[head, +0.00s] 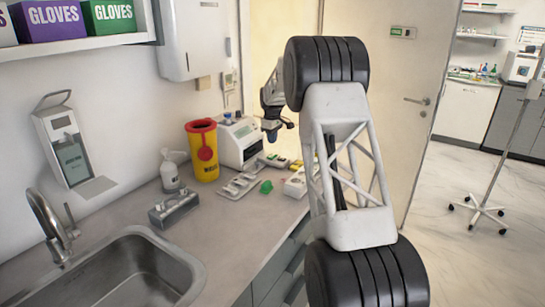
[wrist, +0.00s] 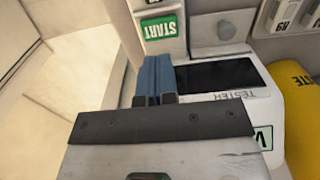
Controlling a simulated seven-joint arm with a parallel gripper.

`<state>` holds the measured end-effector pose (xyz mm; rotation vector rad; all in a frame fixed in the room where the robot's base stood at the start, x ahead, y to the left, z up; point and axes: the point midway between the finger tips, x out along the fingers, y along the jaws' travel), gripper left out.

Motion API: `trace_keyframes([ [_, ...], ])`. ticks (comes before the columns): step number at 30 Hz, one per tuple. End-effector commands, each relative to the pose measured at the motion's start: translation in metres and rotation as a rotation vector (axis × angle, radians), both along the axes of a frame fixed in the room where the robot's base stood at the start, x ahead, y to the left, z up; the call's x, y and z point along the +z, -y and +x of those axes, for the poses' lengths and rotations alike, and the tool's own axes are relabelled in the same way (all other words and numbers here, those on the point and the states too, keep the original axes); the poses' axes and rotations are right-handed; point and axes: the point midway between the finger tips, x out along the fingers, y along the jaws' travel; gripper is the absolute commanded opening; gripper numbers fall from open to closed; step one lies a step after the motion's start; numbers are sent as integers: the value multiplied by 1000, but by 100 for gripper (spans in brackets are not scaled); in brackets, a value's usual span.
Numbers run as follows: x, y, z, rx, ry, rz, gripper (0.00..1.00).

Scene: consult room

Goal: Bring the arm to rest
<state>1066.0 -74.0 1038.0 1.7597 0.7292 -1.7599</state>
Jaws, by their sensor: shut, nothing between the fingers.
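My arm reaches over the counter, its large white and black links filling the middle right of the head view. My gripper (head: 272,136) hangs in the air near the white tester (head: 241,143), fingers down. In the wrist view my gripper's blue fingers (wrist: 153,66) are pressed together with nothing between them. Behind them are the white tester (wrist: 188,103) with its dark screen and a green START label (wrist: 160,28). I cannot tell whether the fingers touch anything; they look clear in the head view.
A yellow waste bin (head: 204,165) stands left of the tester. Pale trays (head: 238,186) and a green item (head: 266,187) lie on the counter (head: 222,222). A grey rack (head: 174,209), pump bottle (head: 170,177) and sink (head: 125,270) are nearer. A door (head: 410,75) stands behind my arm.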

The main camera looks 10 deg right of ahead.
Motion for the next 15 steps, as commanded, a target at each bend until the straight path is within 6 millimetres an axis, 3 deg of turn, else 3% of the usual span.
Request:
trace_keyframes([
  [15, 5, 0, -1, -1, 1, -1, 0],
])
